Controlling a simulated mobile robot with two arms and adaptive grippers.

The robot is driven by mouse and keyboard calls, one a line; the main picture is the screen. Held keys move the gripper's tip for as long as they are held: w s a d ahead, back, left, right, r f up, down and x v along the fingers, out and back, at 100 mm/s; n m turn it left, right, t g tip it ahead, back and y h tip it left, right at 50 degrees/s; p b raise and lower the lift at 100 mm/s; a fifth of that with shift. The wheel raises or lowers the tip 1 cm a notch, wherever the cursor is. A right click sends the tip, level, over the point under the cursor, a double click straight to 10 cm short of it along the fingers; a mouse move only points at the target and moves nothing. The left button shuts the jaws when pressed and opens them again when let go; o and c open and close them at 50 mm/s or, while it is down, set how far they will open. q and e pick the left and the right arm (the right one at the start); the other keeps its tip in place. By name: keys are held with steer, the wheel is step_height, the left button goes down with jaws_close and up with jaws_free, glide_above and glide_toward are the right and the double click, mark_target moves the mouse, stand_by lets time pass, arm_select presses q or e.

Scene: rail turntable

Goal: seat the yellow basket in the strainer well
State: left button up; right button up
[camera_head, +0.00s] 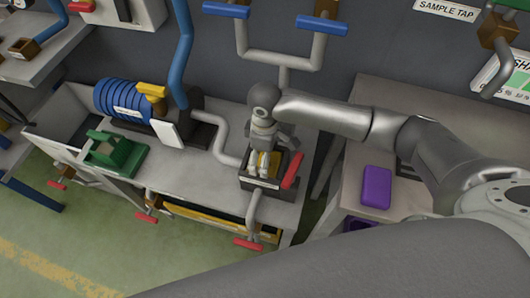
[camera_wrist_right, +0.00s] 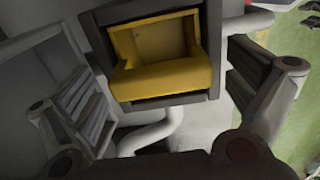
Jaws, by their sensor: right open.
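The yellow basket (camera_wrist_right: 165,80) sits within the dark square frame of the strainer well (camera_wrist_right: 214,45) in the right wrist view. I cannot tell whether it is fully down, since its front wall shows clear of the lower rim. In the head view the basket (camera_head: 275,161) is partly hidden behind my right gripper (camera_head: 263,168), and the well (camera_head: 259,184) is a dark box on the bench. My right gripper is open above it, with one finger on each side of the basket and visible gaps to it. My left gripper is not in view.
A red lever (camera_head: 292,170) stands close beside the well on the right. A grey pipe (camera_head: 222,140) runs to the well from a blue ribbed unit (camera_head: 122,100). A green block (camera_head: 110,153) sits at the bench's left. A purple box (camera_head: 376,187) lies on the right-hand table.

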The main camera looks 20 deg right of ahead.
step_height(320, 180, up, 12)
steer(key=shift+r, duration=0.15)
stand_by(0.3)
stand_by(0.4)
